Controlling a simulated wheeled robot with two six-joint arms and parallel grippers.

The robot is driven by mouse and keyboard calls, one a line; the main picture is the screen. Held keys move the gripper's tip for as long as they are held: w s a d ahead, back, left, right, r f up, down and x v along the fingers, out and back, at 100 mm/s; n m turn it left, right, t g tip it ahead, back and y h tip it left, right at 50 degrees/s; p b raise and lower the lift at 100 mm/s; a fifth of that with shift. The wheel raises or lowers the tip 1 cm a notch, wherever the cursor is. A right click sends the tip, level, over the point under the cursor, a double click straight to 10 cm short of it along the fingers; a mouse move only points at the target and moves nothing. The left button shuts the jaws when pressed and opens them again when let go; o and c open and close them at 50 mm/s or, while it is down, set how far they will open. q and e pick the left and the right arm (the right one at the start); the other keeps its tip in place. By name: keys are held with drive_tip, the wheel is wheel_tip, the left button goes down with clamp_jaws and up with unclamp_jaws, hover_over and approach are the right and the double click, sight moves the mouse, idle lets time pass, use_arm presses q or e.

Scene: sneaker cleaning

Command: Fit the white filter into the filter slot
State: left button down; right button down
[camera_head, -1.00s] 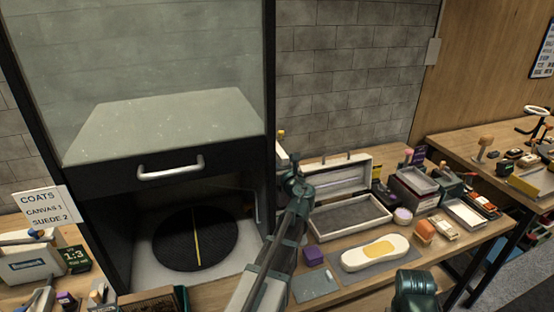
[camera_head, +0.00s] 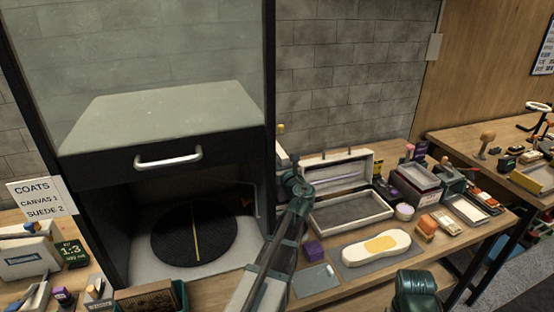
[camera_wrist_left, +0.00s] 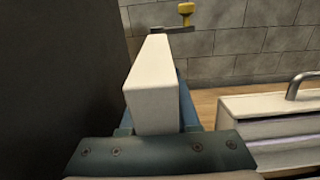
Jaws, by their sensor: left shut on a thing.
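The white filter (camera_wrist_left: 153,85) is a pale block, upright between the fingers of my left gripper (camera_wrist_left: 157,105) in the left wrist view. That gripper is shut on it. In the head view my left arm reaches up beside the right side of the dark booth (camera_head: 268,110); its own forearm largely hides the jaws. The filter slot cannot be made out in either view. A small lever with a yellow knob (camera_wrist_left: 186,10) sits beyond the filter's far end; the knob also shows in the head view (camera_head: 281,129).
The booth has a handled hood (camera_head: 168,160) above a black turntable (camera_head: 195,235). The dark booth wall (camera_wrist_left: 60,70) is close left of the filter.

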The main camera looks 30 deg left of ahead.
use_arm(q)
drive_tip(key=shift+f+b, duration=0.45)
drive_tip(key=shift+f, duration=0.15)
drive_tip(key=c, duration=0.6)
unclamp_jaws()
drive_tip(key=shift+r, duration=0.1)
drive_tip(key=shift+o, duration=0.2)
drive_tip(key=v, duration=1.3)
drive_tip(key=shift+s+d, duration=0.25)
drive_tip(key=shift+s, duration=0.05)
